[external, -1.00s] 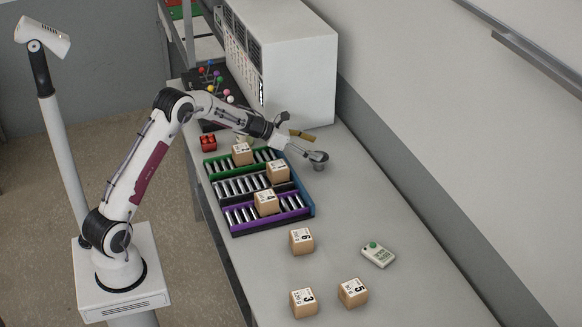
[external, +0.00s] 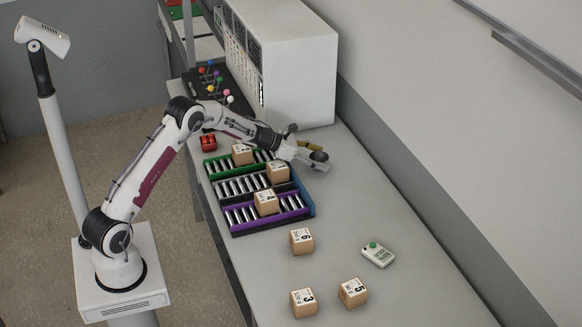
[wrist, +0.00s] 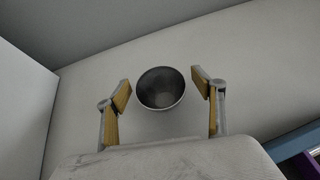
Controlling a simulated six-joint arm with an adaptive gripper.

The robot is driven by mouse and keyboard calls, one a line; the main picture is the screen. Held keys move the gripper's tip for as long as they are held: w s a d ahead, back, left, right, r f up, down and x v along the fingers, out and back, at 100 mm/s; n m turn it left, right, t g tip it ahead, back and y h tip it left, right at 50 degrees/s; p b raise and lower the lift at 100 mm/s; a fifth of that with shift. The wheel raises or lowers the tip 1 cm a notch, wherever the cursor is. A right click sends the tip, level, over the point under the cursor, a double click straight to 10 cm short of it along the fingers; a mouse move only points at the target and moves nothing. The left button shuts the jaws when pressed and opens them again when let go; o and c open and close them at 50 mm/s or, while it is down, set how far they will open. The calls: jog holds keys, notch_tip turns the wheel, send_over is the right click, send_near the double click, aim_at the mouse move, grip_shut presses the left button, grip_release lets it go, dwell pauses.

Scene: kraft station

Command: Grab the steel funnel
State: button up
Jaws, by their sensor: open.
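The steel funnel (wrist: 161,89) shows in the wrist view as a round grey metal bowl, its wide mouth facing the camera. It lies between the two tan-padded fingers of my gripper (wrist: 161,92), with a gap on each side. My gripper is open.
Green, black and purple roller racks (external: 240,187) holding several numbered boxes stand left of my gripper. More boxes (external: 302,241) and a white device with a green button (external: 378,254) lie nearer the front. A large white cabinet (external: 300,75) stands behind. The table right of the funnel is clear.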

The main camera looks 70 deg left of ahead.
aim_at(319, 157)
dwell(0.4)
jog(key=c, duration=1.2)
jog(key=shift+c, duration=0.2)
jog(key=shift+r, duration=0.1)
jog(key=shift+r, duration=4.95)
